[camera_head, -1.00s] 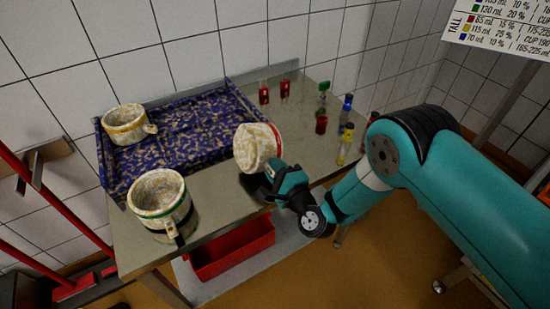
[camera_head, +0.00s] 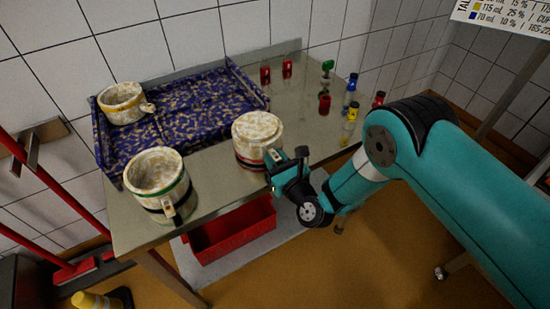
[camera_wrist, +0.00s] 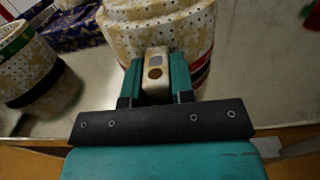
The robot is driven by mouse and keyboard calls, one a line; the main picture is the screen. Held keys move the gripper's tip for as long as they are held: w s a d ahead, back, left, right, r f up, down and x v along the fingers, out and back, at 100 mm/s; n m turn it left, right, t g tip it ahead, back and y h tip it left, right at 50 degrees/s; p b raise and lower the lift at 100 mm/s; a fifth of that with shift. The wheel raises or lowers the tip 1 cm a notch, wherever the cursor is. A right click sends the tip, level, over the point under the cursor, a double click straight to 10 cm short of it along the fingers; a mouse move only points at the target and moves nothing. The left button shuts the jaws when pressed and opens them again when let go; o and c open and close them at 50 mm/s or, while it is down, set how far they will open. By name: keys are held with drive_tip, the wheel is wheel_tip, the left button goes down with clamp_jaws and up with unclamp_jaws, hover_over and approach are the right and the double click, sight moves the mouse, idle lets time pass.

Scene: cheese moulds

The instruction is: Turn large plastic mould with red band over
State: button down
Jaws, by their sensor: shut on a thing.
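The large mould with the red band (camera_head: 257,136) is pale and mottled, and stands bottom up at the front of the steel table. Its closed end faces up and its red band is low down. In the wrist view the mould (camera_wrist: 150,25) fills the top middle, with red and dark bands at its right side. My gripper (camera_head: 276,158) is at its front right side. In the wrist view my gripper (camera_wrist: 156,72) is shut on the mould's handle. Whether the lower rim touches the table I cannot tell.
A green-banded mould (camera_head: 157,175) stands open end up at the table's front left. A yellow-banded mould (camera_head: 122,102) stands on the blue patterned tray (camera_head: 190,128). Small bottles (camera_head: 350,95) and red pots are at the right. A red crate (camera_head: 230,233) sits below the table.

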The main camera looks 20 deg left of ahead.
idle(0.3)
drive_tip(key=c, duration=0.9)
unclamp_jaws()
drive_tip(key=shift+s, duration=0.15)
